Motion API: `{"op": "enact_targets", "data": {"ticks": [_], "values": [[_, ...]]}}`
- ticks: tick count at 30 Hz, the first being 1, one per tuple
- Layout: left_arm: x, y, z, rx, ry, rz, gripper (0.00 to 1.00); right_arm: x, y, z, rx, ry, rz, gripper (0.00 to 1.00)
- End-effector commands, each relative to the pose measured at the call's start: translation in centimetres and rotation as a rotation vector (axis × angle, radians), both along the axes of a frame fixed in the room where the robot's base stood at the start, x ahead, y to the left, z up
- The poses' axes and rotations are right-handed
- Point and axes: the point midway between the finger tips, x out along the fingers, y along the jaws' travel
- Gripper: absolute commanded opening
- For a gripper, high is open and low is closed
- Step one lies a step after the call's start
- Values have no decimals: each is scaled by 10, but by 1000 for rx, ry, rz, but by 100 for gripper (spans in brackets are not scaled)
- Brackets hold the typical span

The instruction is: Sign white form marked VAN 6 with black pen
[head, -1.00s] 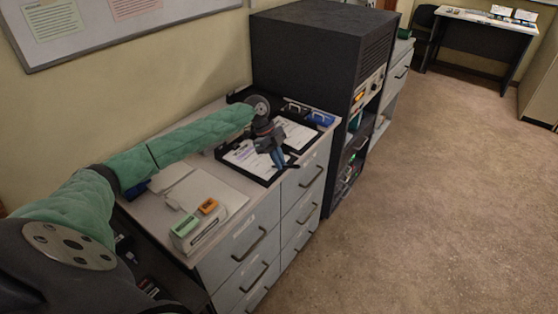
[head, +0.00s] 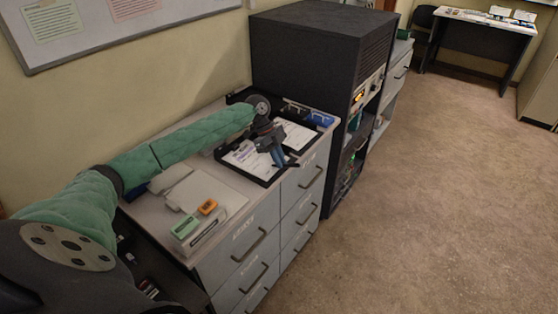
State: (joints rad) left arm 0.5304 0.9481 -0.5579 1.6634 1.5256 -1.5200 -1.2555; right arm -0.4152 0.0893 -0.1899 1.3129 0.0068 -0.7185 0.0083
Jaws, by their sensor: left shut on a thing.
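Two white forms lie on dark clipboards or trays on the cabinet top in the head view: a nearer white form (head: 246,157) and a farther white form (head: 298,134). Their print is too small to read, so I cannot tell which is marked VAN 6. My left gripper (head: 279,160) points down over the right side of the nearer form and is shut on a thin dark thing, likely the black pen, which is mostly hidden. I cannot tell whether its tip touches the paper. My right gripper is not in view.
A grey drawer cabinet (head: 240,240) carries the forms. A pale device (head: 196,226) with green and orange parts stands near its front edge. Blue items (head: 320,118) lie behind the farther form. A tall black rack (head: 310,60) stands just beyond. The carpet to the right is clear.

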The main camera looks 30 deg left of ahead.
Motion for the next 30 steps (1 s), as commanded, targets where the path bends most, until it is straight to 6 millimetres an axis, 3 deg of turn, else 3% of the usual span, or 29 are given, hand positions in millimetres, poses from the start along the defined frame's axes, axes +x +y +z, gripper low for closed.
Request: {"op": "enact_targets", "data": {"ticks": [30], "values": [[20, -2, -1, 0, 0, 1, 0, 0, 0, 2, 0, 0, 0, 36]]}}
